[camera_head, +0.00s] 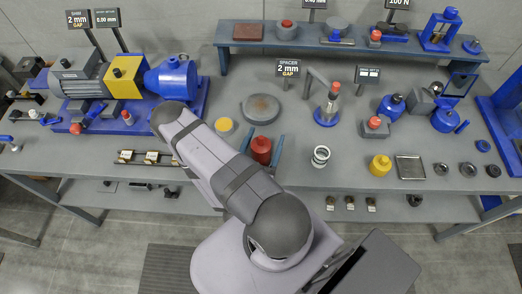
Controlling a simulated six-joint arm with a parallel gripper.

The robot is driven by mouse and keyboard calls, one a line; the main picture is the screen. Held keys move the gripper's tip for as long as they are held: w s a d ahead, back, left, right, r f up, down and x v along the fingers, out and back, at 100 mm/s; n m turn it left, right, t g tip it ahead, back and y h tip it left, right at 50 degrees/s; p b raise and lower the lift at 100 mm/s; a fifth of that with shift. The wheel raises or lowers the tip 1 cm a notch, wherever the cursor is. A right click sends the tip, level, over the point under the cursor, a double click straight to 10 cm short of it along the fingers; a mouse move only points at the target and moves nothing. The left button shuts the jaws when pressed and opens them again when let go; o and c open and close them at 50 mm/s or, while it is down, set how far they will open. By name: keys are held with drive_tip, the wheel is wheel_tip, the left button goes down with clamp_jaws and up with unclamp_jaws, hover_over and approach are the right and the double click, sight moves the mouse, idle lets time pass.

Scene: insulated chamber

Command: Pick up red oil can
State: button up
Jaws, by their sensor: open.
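The red oil can (262,149) stands on the workbench (305,180) near its front edge, just right of my arm. My gripper (264,143) shows only as two slim grey-blue fingers, one on each side of the can. The fingers look apart, with the can between them; I cannot tell whether either one touches it. My grey arm link hides the gripper's body and part of the bench to the left.
A grey round plate (260,108) lies behind the can, and a yellow-topped disc (224,126) is to its left. A white coil (320,156) and yellow can (380,165) stand to the right. A raised shelf (340,45) runs along the back.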

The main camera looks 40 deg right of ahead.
drive_tip(key=c, duration=1.3)
drive_tip(key=shift+c, duration=0.2)
drive_tip(key=shift+r, duration=0.75)
wheel_tip(320, 180, up, 9)
drive_tip(key=p, duration=0.4)
drive_tip(key=shift+f, duration=0.2)
